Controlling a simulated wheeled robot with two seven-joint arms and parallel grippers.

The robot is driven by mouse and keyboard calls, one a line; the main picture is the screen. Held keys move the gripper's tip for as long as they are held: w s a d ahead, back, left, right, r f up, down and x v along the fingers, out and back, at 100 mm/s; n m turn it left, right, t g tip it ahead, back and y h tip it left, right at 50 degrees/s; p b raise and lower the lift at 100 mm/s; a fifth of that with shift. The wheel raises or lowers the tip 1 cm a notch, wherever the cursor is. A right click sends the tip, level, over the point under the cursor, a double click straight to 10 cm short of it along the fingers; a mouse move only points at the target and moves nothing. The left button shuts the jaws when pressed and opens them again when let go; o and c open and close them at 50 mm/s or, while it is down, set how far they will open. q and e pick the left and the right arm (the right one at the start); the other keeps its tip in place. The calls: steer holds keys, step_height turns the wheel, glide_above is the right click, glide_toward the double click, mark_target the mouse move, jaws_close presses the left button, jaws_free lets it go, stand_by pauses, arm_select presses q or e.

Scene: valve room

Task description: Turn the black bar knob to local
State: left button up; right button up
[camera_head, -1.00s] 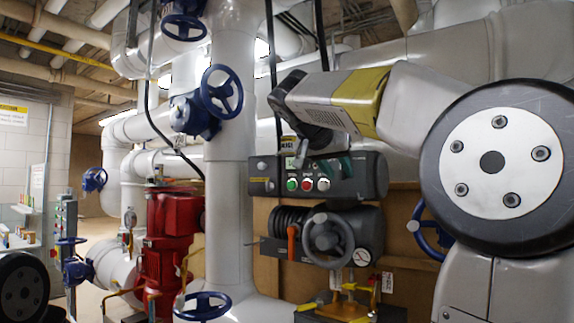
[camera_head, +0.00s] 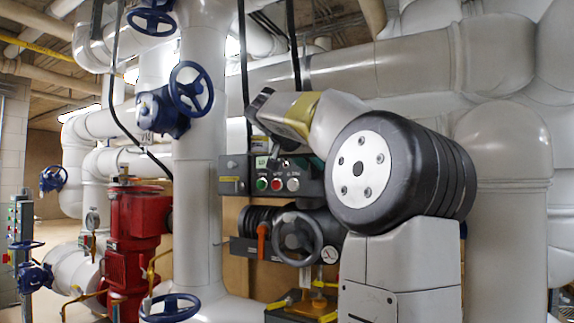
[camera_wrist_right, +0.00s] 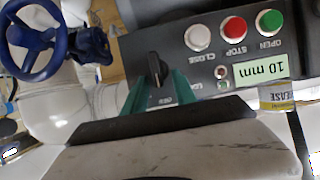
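The black bar knob (camera_wrist_right: 157,70) is on the dark control panel (camera_head: 229,172), beside the push buttons. In the right wrist view its bar stands nearly upright in the picture. My right gripper (camera_wrist_right: 157,82) is open, with one green fingertip on each side of the knob and small gaps to it. Contact cannot be made out. In the head view my right gripper (camera_head: 290,158) is at the panel's upper part, and the arm hides the panel's right end. The label for local near the knob is partly covered and upside down in the wrist view. My left gripper is out of view.
Green (camera_wrist_right: 270,22), red (camera_wrist_right: 233,29) and white (camera_wrist_right: 198,38) buttons sit close to the knob. A grey handwheel (camera_head: 298,238) and an orange lever (camera_head: 263,240) are below the panel. A white pipe (camera_head: 200,200) and blue valve wheel (camera_head: 191,88) stand to the left.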

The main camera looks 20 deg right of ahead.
jaws_close()
stand_by(0.3)
steer(key=n+g+h, duration=0.1)
steer(key=n, duration=0.1)
steer(key=w+a+f+n+g+h, duration=0.1)
steer(key=n, duration=0.2)
steer(key=n+g+h, duration=0.1)
steer(key=n+h, duration=0.1)
steer(key=n, duration=0.1)
steer(key=shift+w+a+f, duration=0.15)
steer(key=shift+w, duration=0.05)
stand_by(0.5)
steer(key=shift+n, duration=0.3)
